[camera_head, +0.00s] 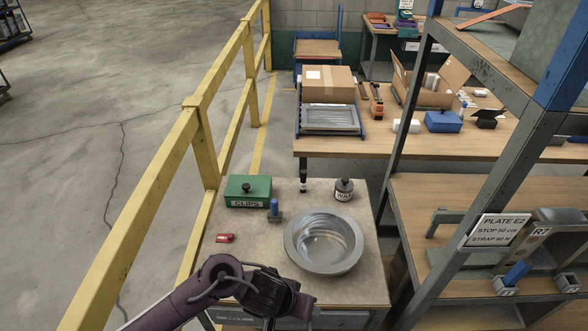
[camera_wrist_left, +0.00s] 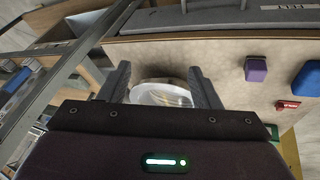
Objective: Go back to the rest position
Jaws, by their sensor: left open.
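My left arm comes in from the bottom left of the head view, and its gripper (camera_head: 278,300) is over the near edge of the small bench (camera_head: 225,262), just in front of a round metal bowl (camera_head: 323,241). In the left wrist view the two fingers of the left gripper (camera_wrist_left: 160,80) stand apart with nothing held. The bowl (camera_wrist_left: 160,96) shows beyond the gap between them, partly hidden by the gripper body. Whether a finger touches the bowl cannot be told. My right gripper is in neither view.
A green CLIPS box (camera_head: 248,191), a blue-topped stamp-like item (camera_head: 274,209), a red item (camera_head: 225,238) and a dark-lidded jar (camera_head: 343,189) stand around the bowl. A yellow railing (camera_head: 200,140) runs along the left, and a metal shelf frame (camera_head: 500,185) stands at the right.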

